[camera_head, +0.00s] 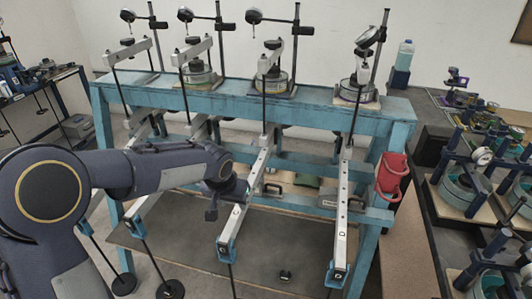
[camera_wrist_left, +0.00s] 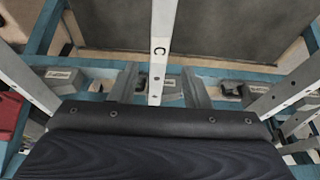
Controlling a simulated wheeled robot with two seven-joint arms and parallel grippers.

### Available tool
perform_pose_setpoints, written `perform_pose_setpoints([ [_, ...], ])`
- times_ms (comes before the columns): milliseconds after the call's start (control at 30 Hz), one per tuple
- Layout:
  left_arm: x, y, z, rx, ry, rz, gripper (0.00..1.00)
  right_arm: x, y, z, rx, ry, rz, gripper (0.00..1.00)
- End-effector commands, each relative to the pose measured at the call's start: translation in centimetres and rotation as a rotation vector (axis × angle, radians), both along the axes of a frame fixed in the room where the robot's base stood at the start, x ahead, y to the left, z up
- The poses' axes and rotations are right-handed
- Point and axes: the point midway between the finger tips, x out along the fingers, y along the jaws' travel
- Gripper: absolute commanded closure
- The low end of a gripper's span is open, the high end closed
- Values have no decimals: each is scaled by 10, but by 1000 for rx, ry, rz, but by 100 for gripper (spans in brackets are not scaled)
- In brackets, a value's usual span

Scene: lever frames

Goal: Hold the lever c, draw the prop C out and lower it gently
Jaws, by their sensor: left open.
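My right gripper is out of view.
Lever D (camera_head: 342,218) and its labelled prop (camera_head: 327,202) stand to the right. Other levers run to the left, partly behind my arm. A blue frame (camera_head: 290,112) carries dial gauges. A red bucket (camera_head: 392,176) hangs at its right end. Hanging weights (camera_head: 170,289) are low down.

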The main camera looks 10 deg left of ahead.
Motion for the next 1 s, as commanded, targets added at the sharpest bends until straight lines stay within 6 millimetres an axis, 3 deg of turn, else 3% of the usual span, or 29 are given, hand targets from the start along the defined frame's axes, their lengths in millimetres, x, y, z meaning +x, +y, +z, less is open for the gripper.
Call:
perform_pose_setpoints([
  [33,2,0,-12,0,2,0,57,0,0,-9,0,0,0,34],
  [300,16,-3,-51,-1,1,0,57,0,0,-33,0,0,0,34],
  [500,23,-4,-69,-1,0,0,57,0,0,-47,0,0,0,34],
  [1000,27,-4,-75,-2,0,0,57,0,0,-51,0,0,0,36],
])
